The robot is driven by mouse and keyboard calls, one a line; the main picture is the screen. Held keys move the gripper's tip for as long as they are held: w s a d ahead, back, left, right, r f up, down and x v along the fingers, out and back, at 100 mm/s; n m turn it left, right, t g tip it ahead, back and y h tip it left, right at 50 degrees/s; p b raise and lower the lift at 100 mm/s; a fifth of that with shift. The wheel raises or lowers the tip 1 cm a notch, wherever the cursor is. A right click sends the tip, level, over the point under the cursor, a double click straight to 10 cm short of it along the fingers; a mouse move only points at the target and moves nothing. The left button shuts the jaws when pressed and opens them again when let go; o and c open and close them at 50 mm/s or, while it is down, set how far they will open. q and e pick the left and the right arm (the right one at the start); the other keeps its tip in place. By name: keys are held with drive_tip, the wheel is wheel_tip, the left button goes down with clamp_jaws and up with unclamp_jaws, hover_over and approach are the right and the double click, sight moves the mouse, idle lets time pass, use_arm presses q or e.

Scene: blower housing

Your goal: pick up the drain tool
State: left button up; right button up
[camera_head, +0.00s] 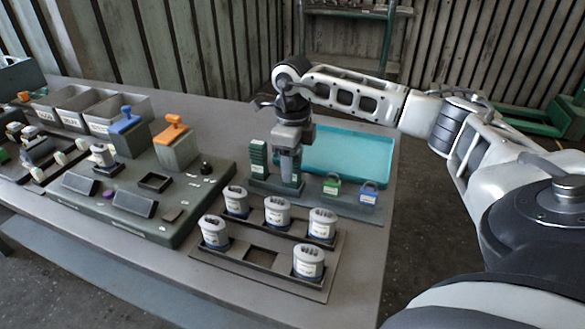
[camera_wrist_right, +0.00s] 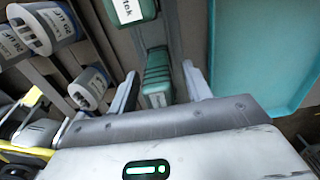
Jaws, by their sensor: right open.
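Two dark green upright block-shaped tools stand in a dark rack (camera_head: 262,187) on the table. One green tool (camera_head: 258,155) is on the left. The other is mostly hidden by my right gripper (camera_head: 290,178) in the head view. I cannot read which is the drain tool. My right gripper points down over the right-hand one. In the wrist view, a green tool (camera_wrist_right: 157,78) lies between the two spread fingers of that gripper (camera_wrist_right: 160,85), with gaps at its sides. Another green tool (camera_wrist_right: 130,10) with a white label is beyond it. My left gripper is not in view.
A teal tray (camera_head: 350,155) lies behind the rack. Green (camera_head: 331,187) and blue (camera_head: 368,194) padlocks stand to its right. A holder (camera_head: 205,255) with several white canisters is in front. A dark fixture board (camera_head: 140,222) with orange and blue handles is left.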

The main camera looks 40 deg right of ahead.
drive_tip(key=c, duration=0.9)
